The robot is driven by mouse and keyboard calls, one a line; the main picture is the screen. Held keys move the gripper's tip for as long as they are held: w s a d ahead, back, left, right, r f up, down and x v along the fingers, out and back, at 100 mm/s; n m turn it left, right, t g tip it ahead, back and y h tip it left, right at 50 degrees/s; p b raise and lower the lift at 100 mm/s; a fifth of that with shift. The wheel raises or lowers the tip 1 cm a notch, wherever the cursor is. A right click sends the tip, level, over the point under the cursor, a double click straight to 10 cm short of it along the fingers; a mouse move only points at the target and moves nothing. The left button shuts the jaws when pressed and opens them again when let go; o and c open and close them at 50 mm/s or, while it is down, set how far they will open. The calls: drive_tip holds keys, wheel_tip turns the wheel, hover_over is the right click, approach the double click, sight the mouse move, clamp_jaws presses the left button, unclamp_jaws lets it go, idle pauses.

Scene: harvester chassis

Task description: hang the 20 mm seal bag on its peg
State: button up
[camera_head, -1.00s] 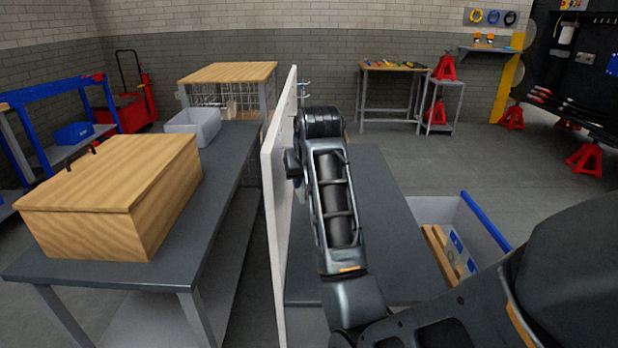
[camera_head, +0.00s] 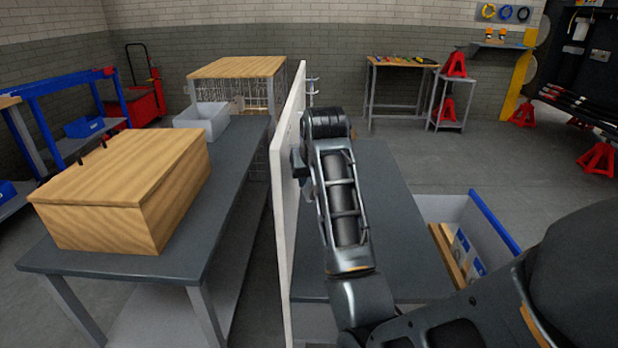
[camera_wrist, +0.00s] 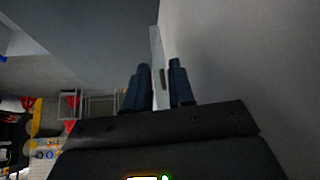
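In the wrist view the two dark fingers of my gripper (camera_wrist: 160,85) stand a little apart. A thin pale strip (camera_wrist: 156,50) shows between them; I cannot tell if it is a bag seen edge-on or whether the fingers touch it. The white upright panel (camera_head: 289,180) shows edge-on in the head view, and its pale face fills the right of the wrist view (camera_wrist: 245,60). Metal pegs (camera_head: 312,86) stick out at its far right side. My arm hides the gripper in the head view. No 20 mm label is readable.
A grey bin with a blue rim (camera_head: 495,222) at right holds blue-and-white packets (camera_head: 466,250) and a wooden strip. A grey bench (camera_head: 385,205) lies right of the panel. The left bench (camera_head: 225,190) carries a wooden box (camera_head: 125,190) and a grey tray (camera_head: 203,120).

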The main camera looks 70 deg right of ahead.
drive_tip(key=o, duration=0.4)
drive_tip(key=shift+r, duration=0.1)
drive_tip(key=v, duration=0.7)
drive_tip(key=shift+a+r+p, duration=0.2)
drive_tip(key=shift+r+p, duration=0.05)
drive_tip(key=shift+p, duration=0.05)
drive_tip(key=shift+s, duration=0.15)
